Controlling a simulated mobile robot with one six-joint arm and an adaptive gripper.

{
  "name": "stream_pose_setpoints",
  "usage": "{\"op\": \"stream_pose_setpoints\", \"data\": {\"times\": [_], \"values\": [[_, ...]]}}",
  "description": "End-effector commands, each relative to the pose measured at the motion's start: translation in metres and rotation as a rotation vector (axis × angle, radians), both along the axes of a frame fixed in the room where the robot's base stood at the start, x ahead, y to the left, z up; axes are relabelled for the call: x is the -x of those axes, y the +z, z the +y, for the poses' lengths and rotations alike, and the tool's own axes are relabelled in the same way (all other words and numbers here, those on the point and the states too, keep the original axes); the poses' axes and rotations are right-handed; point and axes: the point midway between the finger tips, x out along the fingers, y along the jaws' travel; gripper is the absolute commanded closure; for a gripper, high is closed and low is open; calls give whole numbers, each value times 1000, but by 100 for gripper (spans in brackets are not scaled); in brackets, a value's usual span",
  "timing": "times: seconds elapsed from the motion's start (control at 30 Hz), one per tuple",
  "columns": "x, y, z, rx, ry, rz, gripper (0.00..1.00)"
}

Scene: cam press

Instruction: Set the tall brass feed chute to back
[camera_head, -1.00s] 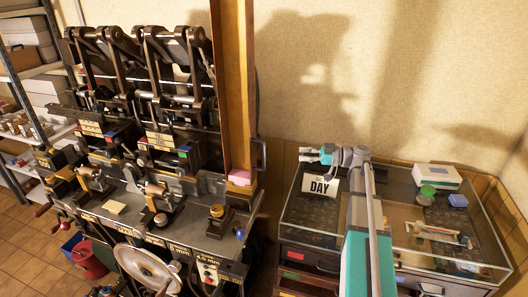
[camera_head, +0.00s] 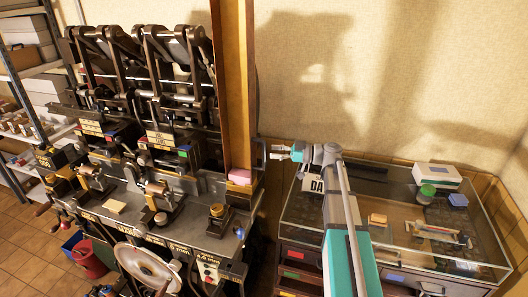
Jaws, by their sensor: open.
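The tall brass feed chute (camera_head: 237,90) stands upright at the right end of the dark press, running up out of the top of the picture. A pink block (camera_head: 240,176) sits at its foot. A dark handle (camera_head: 262,152) shows beside the chute's lower right side. My gripper (camera_head: 274,152) is just right of that handle, pointing left, small in the picture. It looks open and holds nothing that I can see. Whether it touches the handle I cannot tell.
The press bench (camera_head: 185,225) carries several knobs and levers. The wall is close behind.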

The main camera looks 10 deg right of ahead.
Motion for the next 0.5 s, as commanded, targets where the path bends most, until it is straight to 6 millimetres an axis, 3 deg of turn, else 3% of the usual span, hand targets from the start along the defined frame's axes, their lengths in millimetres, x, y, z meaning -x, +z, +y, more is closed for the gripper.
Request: {"op": "stream_pose_setpoints", "data": {"times": [0.2, 0.5], "values": [[-9, 0, 26, 0, 2, 0, 43], [-13, 0, 39, 0, 0, 0, 43]]}}
